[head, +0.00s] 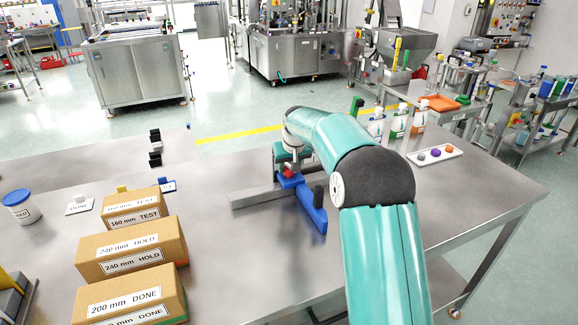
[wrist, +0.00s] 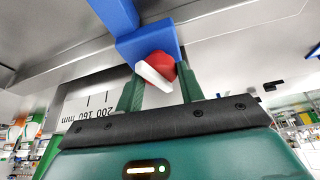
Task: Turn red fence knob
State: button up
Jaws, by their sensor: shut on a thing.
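The red fence knob (head: 288,171) sits on a blue fence block (head: 313,209) on the metal table, and a small part of the knob shows below my gripper in the head view. In the wrist view the red knob (wrist: 160,66) with its white bar (wrist: 153,77) lies between the two green fingers of my gripper (wrist: 160,85), in front of the blue block (wrist: 150,42). My gripper (head: 287,160) is shut on the knob. The arm partly hides the fence in the head view.
A grey rail (head: 255,196) runs under the blue fence, with a black post (head: 319,195) nearby. Labelled cardboard boxes (head: 130,255) stand at the left, with a blue-lidded jar (head: 20,207) beyond. A white tray with coloured caps (head: 434,154) and bottles (head: 398,121) stand at the right.

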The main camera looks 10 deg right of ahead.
jog(key=n, duration=0.2)
jog(key=n+y, duration=0.1)
jog(key=shift+d+n, duration=0.2)
jog(key=shift+n, duration=0.2)
jog(key=n+g+y, duration=0.1)
jog(key=n, duration=0.2)
jog(key=shift+w+n+y, duration=0.1)
jog(key=shift+n+y, duration=0.2)
jog(key=shift+y, duration=0.1)
jog(key=n+g, duration=0.1)
jog(key=n, duration=0.2)
jog(key=shift+w+n+y, duration=0.1)
jog(key=shift+n+y, duration=0.2)
jog(key=shift+y, duration=0.1)
jog(key=shift+n+g, duration=0.7)
jog(key=shift+n, duration=1)
jog(key=shift+y, duration=0.3)
jog(key=o, duration=1)
